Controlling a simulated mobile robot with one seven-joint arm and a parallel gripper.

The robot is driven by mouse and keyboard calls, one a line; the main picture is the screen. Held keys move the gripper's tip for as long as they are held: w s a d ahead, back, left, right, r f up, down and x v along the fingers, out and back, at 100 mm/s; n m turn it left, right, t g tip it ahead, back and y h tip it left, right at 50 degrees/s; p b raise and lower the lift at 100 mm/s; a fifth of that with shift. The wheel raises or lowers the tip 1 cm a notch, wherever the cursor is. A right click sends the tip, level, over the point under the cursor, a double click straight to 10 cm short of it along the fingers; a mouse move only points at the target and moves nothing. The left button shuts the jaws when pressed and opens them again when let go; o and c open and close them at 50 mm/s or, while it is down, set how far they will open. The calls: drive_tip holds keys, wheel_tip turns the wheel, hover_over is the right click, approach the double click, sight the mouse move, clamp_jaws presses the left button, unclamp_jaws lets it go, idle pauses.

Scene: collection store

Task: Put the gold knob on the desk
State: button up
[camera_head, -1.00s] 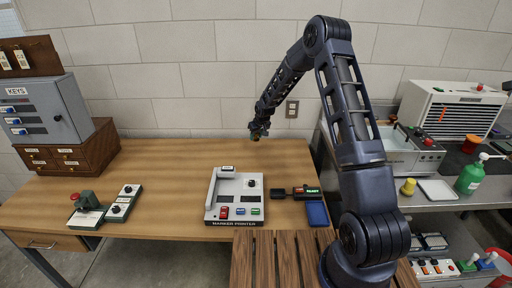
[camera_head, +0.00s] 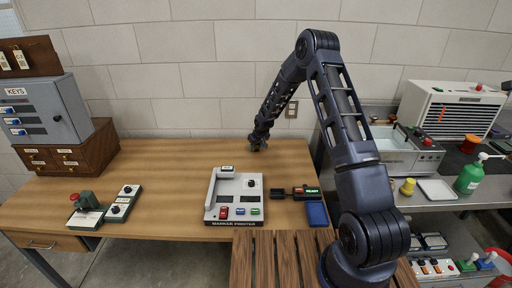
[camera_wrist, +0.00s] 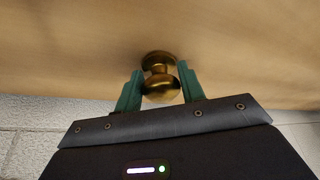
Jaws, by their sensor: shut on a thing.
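The gold knob (camera_wrist: 160,77) is a round brass-coloured piece with a narrow neck, seen in the wrist view between the green fingers of my gripper (camera_wrist: 160,84). My gripper is shut on it. In the head view my gripper (camera_head: 258,146) is low over the back right part of the desk (camera_head: 165,165). The knob cannot be made out there, and I cannot tell whether it touches the desk.
A marker printer (camera_head: 234,197) stands at the desk's front, with a small dark device (camera_head: 290,192) and a blue pad (camera_head: 317,214) to its right. A key cabinet (camera_head: 42,110) and a wooden drawer box (camera_head: 75,155) stand at left. The desk around my gripper is clear.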

drive_tip(key=o, duration=1.1)
drive_tip(key=shift+f, duration=0.1)
drive_tip(key=s+d+r, duration=0.3)
drive_tip(key=r, duration=0.5)
drive_tip(key=s+d+r+m+h, duration=0.1)
drive_tip(key=s+d+r, duration=0.3)
drive_tip(key=r, duration=0.5)
drive_tip(key=s+d+r, duration=0.3)
drive_tip(key=r, duration=0.5)
drive_tip(key=s+d+r+m+h, duration=0.1)
drive_tip(key=s+d+r+m, duration=0.1)
drive_tip(key=s+d+r, duration=0.85)
drive_tip(key=s+d+r+m, duration=0.1)
drive_tip(key=s+d+r, duration=0.1)
drive_tip(key=s, duration=0.8)
drive_tip(key=s+d+r+m, duration=0.1)
drive_tip(key=s+d+r, duration=0.2)
drive_tip(key=s, duration=0.7)
drive_tip(key=s+d+r+m, duration=0.1)
drive_tip(key=s+d+r, duration=0.1)
drive_tip(key=s, duration=0.9)
drive_tip(key=shift+d+r+t, duration=0.2)
drive_tip(key=shift+d+t, duration=0.2)
drive_tip(key=shift+d, duration=0.15)
